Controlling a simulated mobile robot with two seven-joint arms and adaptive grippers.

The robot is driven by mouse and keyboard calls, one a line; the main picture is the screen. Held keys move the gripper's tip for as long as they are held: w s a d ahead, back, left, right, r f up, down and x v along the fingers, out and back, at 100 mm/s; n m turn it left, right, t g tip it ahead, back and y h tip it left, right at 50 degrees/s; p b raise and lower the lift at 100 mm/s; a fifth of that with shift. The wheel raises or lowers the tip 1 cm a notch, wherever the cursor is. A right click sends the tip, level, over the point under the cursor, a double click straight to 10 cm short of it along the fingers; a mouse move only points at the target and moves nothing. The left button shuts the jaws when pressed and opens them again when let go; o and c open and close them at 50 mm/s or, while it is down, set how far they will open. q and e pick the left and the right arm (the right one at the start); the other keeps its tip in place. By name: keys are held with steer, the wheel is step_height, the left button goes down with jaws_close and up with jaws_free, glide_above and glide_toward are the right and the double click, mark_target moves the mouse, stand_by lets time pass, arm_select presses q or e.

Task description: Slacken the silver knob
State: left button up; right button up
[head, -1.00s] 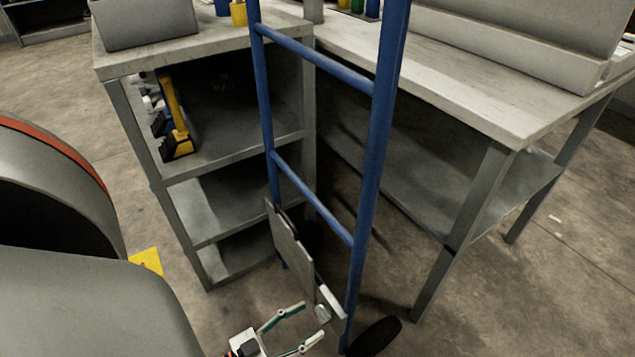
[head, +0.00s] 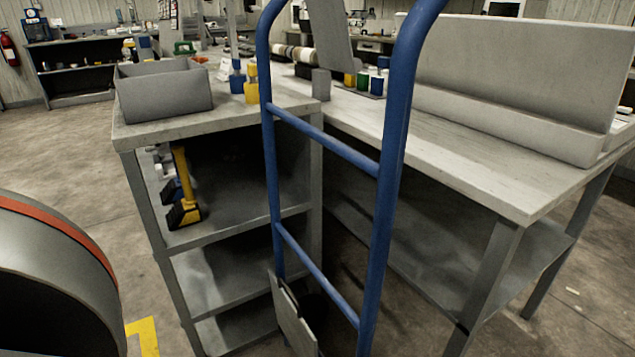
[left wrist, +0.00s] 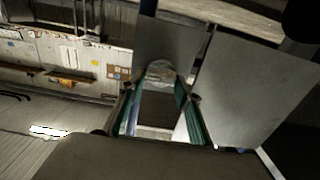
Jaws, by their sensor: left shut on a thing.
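The silver knob (left wrist: 160,70) shows in the left wrist view as a pale, rounded, blurred shape between grey plates. My left gripper (left wrist: 162,86) has its green-lined fingers on either side of the knob and is shut on it; the fingertips partly cover its edges. The knob and the left gripper are outside the head view. A blue hand truck (head: 385,200) stands upright in the head view, with a grey plate (head: 293,318) low on its frame. My right gripper is in neither current view.
A grey shelf unit (head: 215,118) stands behind the hand truck, with yellow and black tools (head: 184,195) inside. A workbench (head: 470,160) is at the right. A grey bin (head: 165,95) sits on top at the left.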

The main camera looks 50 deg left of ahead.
arm_select(q)
steer(key=shift+n, duration=0.3)
steer(key=shift+a+f+n, duration=0.1)
steer(key=shift+f+n, duration=0.05)
steer(key=shift+n, duration=4)
steer(key=shift+a+f+n, duration=0.1)
steer(key=shift+f+n, duration=0.1)
steer(key=shift+n, duration=3.9)
steer(key=shift+f+n, duration=0.15)
steer(key=shift+n, duration=4)
steer(key=o, duration=1.1)
